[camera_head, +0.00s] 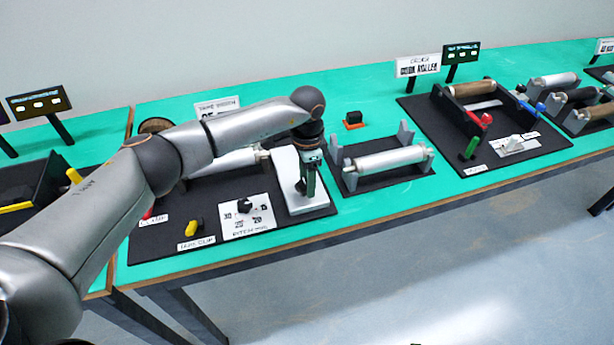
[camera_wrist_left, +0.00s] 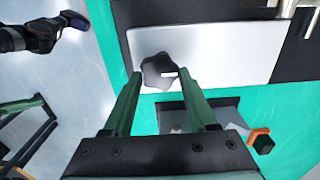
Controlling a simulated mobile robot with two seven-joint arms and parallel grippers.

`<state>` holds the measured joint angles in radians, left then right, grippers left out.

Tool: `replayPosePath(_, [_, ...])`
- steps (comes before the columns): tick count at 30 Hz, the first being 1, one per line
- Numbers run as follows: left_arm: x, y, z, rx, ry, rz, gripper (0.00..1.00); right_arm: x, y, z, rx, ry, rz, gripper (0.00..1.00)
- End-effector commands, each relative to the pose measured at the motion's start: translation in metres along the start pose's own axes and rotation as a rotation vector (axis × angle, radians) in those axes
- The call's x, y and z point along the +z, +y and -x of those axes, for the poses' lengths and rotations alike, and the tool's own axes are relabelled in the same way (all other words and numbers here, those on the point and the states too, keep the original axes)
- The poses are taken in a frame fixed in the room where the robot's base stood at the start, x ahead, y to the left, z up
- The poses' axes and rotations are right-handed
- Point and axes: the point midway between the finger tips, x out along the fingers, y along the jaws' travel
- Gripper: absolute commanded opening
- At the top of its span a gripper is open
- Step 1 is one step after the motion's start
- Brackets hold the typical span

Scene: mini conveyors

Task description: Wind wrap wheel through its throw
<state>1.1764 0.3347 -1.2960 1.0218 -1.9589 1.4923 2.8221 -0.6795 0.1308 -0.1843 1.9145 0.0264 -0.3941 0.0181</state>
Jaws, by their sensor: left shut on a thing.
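The wrap wheel is a dark, lobed knob (camera_wrist_left: 158,72) with a small white mark. It sits on a white plate (camera_wrist_left: 225,50) in the left wrist view. My left gripper (camera_wrist_left: 161,77) is shut on the knob, one green finger on each side. In the head view my left gripper (camera_head: 307,188) points down over the white plate (camera_head: 290,172) and hides the knob. A dark green shape at the left edge of the left wrist view may be my right gripper; its jaws are unclear.
A pitch dial (camera_head: 244,205) and a yellow clip (camera_head: 194,227) lie left of the plate. A silver roller (camera_head: 390,161) on a black stand is close at the right. A black block on an orange base (camera_head: 354,120) stands behind.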

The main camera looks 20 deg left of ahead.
Motion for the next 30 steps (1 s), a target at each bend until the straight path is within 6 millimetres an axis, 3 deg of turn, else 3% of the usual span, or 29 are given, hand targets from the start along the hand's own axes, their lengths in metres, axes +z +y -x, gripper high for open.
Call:
replayPosePath(12, [-0.0006,-0.0007,0.0008,-0.001,0.003,0.013,0.03,-0.0005,0.0000,0.0002,0.000,0.000,0.000,0.00])
replayPosePath(13, [-0.0006,-0.0007,0.0008,-0.001,0.003,0.014,0.60,-0.0004,-0.0001,0.0002,0.000,0.000,0.000,0.00])
replayPosePath(21, [-0.0002,-0.0005,0.0004,0.000,0.002,0.011,0.88,-0.0004,0.0000,0.0002,0.000,0.000,0.000,0.00])
replayPosePath(30, [-0.0004,-0.0006,0.0044,-0.001,0.002,0.009,0.88,-0.0001,0.0001,-0.0002,0.000,0.000,0.000,0.00])
